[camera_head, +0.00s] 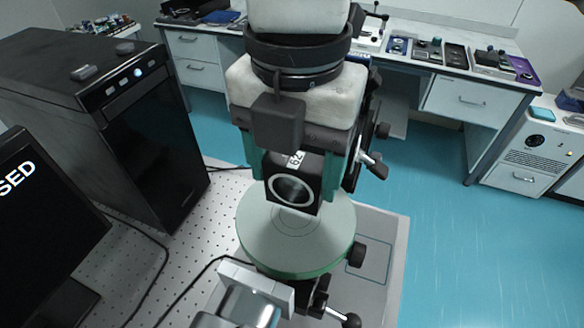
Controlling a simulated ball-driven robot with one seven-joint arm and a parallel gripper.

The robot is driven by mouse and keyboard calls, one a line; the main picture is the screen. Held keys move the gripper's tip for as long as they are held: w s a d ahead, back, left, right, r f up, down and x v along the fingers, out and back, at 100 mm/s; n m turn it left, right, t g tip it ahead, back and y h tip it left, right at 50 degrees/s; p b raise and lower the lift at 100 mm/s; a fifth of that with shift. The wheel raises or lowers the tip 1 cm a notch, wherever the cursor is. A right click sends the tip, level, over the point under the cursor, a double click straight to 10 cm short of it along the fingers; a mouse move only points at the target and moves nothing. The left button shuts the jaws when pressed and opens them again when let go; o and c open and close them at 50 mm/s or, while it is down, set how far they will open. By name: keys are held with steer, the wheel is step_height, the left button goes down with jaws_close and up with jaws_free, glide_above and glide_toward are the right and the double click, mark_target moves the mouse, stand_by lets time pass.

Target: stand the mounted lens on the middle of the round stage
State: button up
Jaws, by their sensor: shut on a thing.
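The mounted lens (293,189) is a black block with a round, silver-rimmed lens in its front face and a white label on top. My gripper (300,170) comes down from above, with green fingers on either side of the mount, and is shut on it. The lens is over the round stage (262,245), a pale green disc with faint rings. In the picture it overlaps the far to middle part of the disc. I cannot tell whether its base touches the stage.
The stage stands on a perforated optical table (150,222). A silver device (250,300) is in front of the stage, and black knobs (356,254) are at its right. A black cabinet (150,140) and a monitor (40,220) stand left. Open blue floor (450,230) lies right.

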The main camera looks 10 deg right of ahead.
mark_target(297, 162)
step_height(297, 162, down, 2)
steer(key=shift+f+b, duration=0.15)
steer(key=shift+b, duration=0.2)
steer(key=shift+s+f, duration=0.1)
steer(key=shift+f, duration=0.1)
steer(key=o, duration=1.2)
step_height(297, 162, up, 12)
steer(key=shift+r+b, duration=0.15)
steer(key=shift+b, duration=0.35)
